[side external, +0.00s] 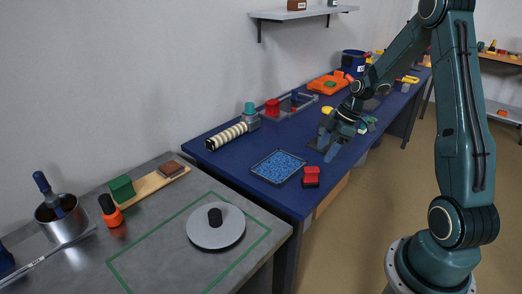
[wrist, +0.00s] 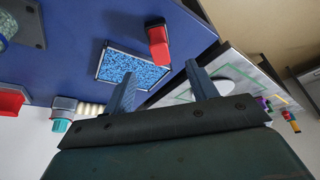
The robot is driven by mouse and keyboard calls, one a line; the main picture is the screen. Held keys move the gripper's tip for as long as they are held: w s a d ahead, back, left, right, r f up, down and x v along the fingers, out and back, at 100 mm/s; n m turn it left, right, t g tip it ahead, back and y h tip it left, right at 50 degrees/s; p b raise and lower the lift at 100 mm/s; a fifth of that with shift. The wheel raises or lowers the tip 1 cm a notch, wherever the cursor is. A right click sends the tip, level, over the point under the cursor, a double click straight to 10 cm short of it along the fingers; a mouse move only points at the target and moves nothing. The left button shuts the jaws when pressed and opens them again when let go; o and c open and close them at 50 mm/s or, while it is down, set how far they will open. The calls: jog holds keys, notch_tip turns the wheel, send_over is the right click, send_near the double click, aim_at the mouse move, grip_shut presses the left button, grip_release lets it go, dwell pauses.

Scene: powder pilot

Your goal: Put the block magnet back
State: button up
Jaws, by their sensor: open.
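A red block with a dark base (side external: 311,175), which I take to be the block magnet, stands on the blue bench near its front edge. It is just right of a shallow tray of blue granules (side external: 256,166). In the wrist view the red block (wrist: 158,42) lies beyond my fingers, beside the tray (wrist: 98,72). My gripper (side external: 327,147) is open and empty above the bench, behind the red block in the side view. In the wrist view its two fingers (wrist: 160,70) stand apart with nothing between them.
An orange tray (side external: 326,85) is farther back. The grey bench in front holds a round pale disc with a black knob (side external: 216,232) inside green tape.

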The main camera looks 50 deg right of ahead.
jog(key=shift+a, duration=0.1)
jog(key=s+a+r+m+h, duration=0.1)
jog(key=a+r+m, duration=0.1)
jog(key=a+r, duration=0.65)
jog(key=s+a+r+m+t+h, duration=0.1)
jog(key=s+a+r+m, duration=0.2)
jog(key=s+a+r, duration=0.2)
jog(key=s+a+r+m+t+h, duration=0.1)
jog(key=s+a+r+m, duration=0.3)
jog(key=s, duration=0.8)
jog(key=a+r, duration=0.2)
jog(key=a, duration=0.2)
jog(key=shift+s, duration=0.2)
